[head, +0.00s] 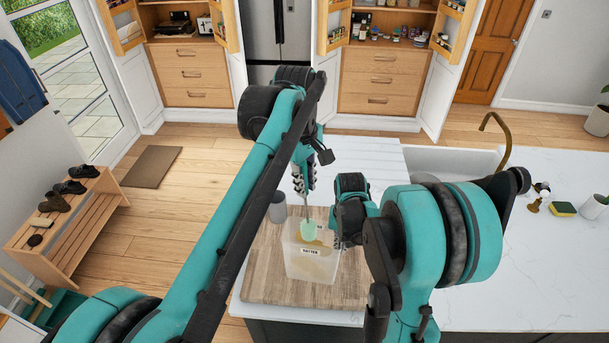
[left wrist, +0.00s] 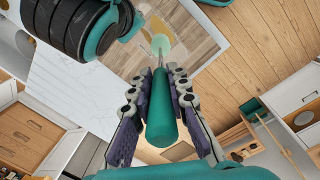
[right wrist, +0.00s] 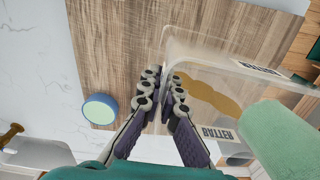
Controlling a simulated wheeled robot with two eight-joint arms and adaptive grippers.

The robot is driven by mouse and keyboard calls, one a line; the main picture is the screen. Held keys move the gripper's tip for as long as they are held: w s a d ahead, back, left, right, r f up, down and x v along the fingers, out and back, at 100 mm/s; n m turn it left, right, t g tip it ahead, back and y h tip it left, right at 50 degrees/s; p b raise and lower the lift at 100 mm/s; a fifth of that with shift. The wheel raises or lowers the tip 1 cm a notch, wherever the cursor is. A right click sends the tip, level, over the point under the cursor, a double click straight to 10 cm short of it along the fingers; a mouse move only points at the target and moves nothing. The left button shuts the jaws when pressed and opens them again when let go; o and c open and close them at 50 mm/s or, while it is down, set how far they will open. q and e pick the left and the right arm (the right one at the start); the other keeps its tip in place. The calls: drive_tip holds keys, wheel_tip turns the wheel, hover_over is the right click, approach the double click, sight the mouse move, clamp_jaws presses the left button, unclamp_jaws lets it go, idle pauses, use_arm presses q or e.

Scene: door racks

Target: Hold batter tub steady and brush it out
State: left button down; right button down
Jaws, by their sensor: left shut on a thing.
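The clear batter tub (head: 312,268), labelled BATTER, stands on the wooden board, with tan batter smears (right wrist: 205,95) inside. My left gripper (head: 300,178) is shut on the teal handle of the brush (left wrist: 162,120), above the tub. The brush's pale green head (head: 308,230) is down inside the tub; it shows large in the right wrist view (right wrist: 275,140). My right gripper (right wrist: 165,95) is at the tub's right side, its fingers close together on either side of the clear wall. In the head view my right arm partly hides that side.
The wooden board (head: 262,268) lies on the white counter (head: 500,270). A grey cup (head: 278,207) stands behind the tub. A round blue-rimmed item (right wrist: 100,108) is near the right gripper. The sink (head: 450,160), brass tap (head: 507,140) and yellow sponge (head: 563,209) are to the right.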

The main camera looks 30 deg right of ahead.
sight(309, 223)
use_arm(q)
drive_tip(key=shift+d+f, duration=0.2)
drive_tip(key=shift+f, duration=2.55)
drive_tip(key=shift+d+f, duration=0.25)
drive_tip(key=shift+f, duration=2.5)
drive_tip(key=shift+d+f, duration=0.2)
drive_tip(key=shift+f, duration=2.55)
drive_tip(key=shift+a, duration=0.1)
drive_tip(key=shift+w+a, duration=0.9)
drive_tip(key=shift+a, duration=0.2)
drive_tip(key=shift+w, duration=0.1)
drive_tip(key=shift+w+d, duration=0.55)
drive_tip(key=shift+w, duration=0.05)
drive_tip(key=shift+r, duration=0.1)
